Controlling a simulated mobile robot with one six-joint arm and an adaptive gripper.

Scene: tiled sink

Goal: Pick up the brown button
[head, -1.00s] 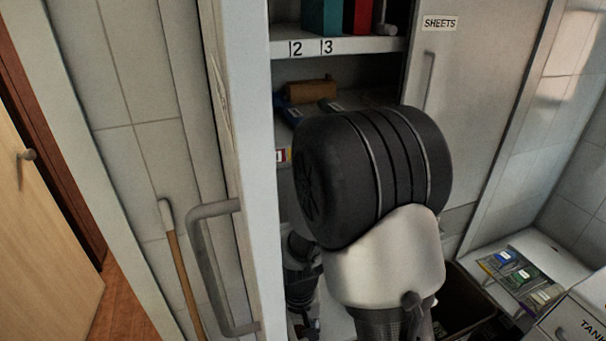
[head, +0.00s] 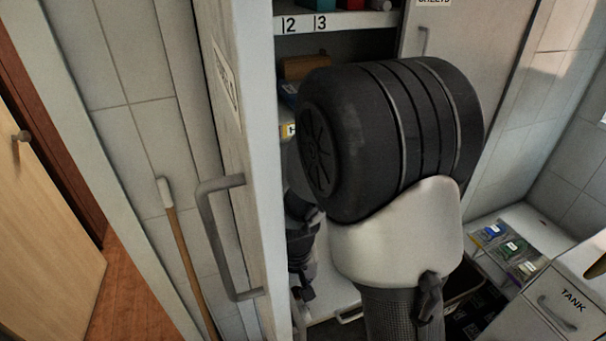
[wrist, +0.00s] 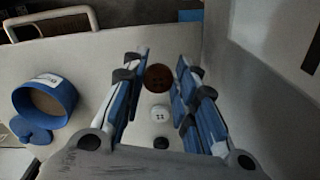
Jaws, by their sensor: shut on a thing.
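The brown button (wrist: 159,77) is a dark brown disc with holes, seen in the wrist view between the fingertips of my gripper (wrist: 159,69). The blue-and-grey fingers close on it from left and right. In the head view my arm hides the buttons, and only dark parts of my wrist show beside the open cabinet door.
A round blue container (wrist: 45,100) stands left of my fingers on a pale surface. A pale wall rises close on the right. In the head view, the open cabinet door (head: 253,170) with its grey handle (head: 212,240) stands left, and shelves (head: 338,22) lie behind my arm.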

